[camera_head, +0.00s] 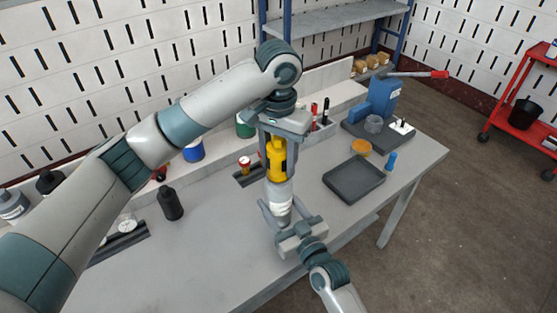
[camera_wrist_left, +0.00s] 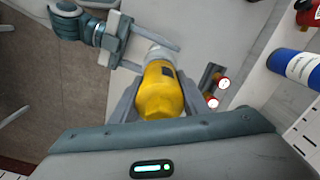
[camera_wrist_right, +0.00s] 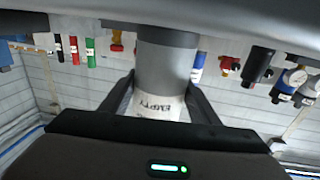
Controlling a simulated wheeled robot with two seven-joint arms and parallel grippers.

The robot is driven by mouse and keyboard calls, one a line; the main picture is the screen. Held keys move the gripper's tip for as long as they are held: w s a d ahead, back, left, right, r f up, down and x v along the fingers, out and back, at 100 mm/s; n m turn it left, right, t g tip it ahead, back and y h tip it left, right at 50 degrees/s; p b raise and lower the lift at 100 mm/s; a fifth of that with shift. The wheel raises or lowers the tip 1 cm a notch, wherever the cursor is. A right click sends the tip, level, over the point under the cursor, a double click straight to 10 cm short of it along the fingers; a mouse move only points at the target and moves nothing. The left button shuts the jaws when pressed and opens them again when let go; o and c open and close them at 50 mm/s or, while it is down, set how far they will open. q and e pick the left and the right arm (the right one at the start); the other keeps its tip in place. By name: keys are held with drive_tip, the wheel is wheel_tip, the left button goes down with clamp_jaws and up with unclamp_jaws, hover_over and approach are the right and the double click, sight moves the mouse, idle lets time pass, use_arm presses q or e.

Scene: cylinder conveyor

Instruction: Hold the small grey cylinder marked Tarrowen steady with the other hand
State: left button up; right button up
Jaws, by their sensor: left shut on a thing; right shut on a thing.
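A grey cylinder (camera_head: 279,190) with a white label stands roughly upright above the table, under a yellow cylindrical body (camera_head: 276,155). My left gripper (camera_head: 279,172) is shut on the yellow body from above; it also shows in the left wrist view (camera_wrist_left: 160,90). My right gripper (camera_head: 281,215) is shut on the grey cylinder near its lower, labelled part. In the right wrist view the cylinder (camera_wrist_right: 168,62) stands between the two fingers. Its label (camera_wrist_right: 155,106) has dark lettering that I cannot surely read as Tarrowen. The join between cylinder and yellow body is partly hidden.
A blue press (camera_head: 378,98) with a red-tipped lever stands at the back right. A black bottle (camera_head: 170,203) stands left. The front table is clear.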

use_arm(q)
drive_tip(key=n, duration=0.3)
idle(0.5)
drive_tip(key=n, duration=0.6)
idle(0.4)
drive_tip(key=shift+n, duration=0.8)
drive_tip(key=n, duration=0.4)
drive_tip(key=shift+n, duration=0.3)
